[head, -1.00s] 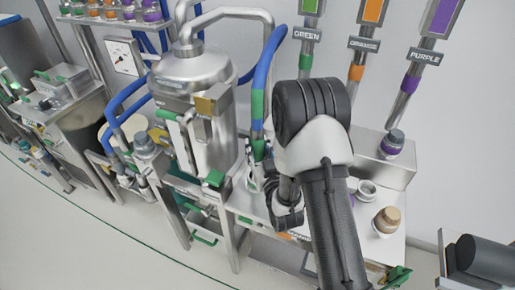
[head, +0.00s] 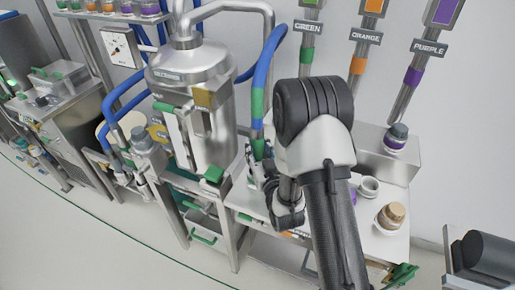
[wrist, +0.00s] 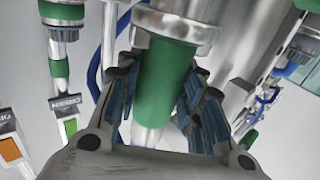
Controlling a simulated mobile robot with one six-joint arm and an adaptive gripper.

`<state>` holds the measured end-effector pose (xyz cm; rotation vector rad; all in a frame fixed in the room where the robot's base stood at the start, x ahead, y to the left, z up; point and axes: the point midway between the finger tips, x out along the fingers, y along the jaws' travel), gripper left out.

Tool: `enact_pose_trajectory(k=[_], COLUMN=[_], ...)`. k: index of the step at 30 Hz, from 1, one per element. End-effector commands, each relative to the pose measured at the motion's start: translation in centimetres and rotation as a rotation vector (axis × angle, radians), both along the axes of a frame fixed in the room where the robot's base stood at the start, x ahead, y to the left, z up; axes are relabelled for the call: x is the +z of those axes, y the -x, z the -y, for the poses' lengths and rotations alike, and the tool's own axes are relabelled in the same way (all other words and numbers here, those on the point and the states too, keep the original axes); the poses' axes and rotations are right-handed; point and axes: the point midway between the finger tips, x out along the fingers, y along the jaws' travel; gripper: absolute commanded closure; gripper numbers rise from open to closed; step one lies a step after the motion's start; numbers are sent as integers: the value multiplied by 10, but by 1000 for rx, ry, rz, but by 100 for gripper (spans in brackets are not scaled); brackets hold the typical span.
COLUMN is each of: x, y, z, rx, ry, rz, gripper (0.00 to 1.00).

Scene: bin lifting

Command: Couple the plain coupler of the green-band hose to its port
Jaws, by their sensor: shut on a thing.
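The green-band hose shows in the head view as a blue hose with a green band (head: 257,103), coming down beside the steel vessel to my gripper (head: 262,172). In the wrist view my gripper (wrist: 158,88) is shut around the green part of the hose end (wrist: 166,72), one finger on each side.
Orange (head: 357,65) and purple (head: 413,77) marked pipes hang to the right. A steel vessel (head: 190,85) stands left of the gripper. A pale cup (head: 369,187) and a tan-capped jar (head: 391,215) stand on the bench at right.

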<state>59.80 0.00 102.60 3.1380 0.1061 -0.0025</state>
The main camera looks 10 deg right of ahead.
Motion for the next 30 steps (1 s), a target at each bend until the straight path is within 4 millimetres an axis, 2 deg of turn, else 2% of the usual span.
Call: enact_pose_trajectory(k=[5,17,30], x=[-7,-7,-26], y=[0,0,0], z=[0,0,0], rx=[0,0,0], ry=[0,0,0], rz=[3,3,3], gripper=[97,97,97])
